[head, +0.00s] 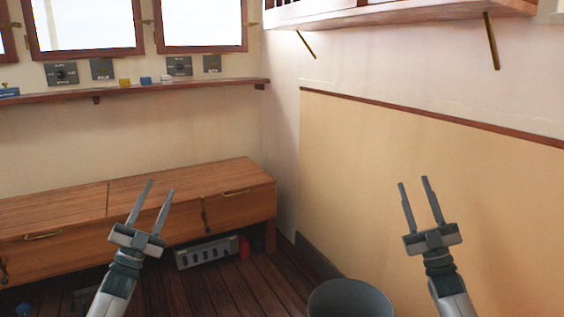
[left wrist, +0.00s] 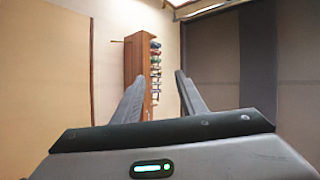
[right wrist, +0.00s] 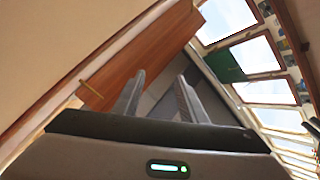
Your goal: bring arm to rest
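My left gripper (head: 153,208) is raised in the lower left of the head view, in front of the wooden bench. Its two fingers are apart with nothing between them. The left wrist view also shows its fingers (left wrist: 158,98) apart and empty. My right gripper (head: 418,194) is raised in the lower right of the head view, in front of the tan wall panel. Its fingers are apart and empty, and the right wrist view shows the same gap (right wrist: 159,98). Both grippers point upward and touch nothing that I can see.
A wooden bench with drawers (head: 190,187) stands along the back wall. A grey bin (head: 350,299) stands on the floor between my arms. A narrow shelf (head: 150,87) holds small items. An overhead wooden cabinet (head: 400,13) is at upper right. A tall rack (left wrist: 134,68) shows in the left wrist view.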

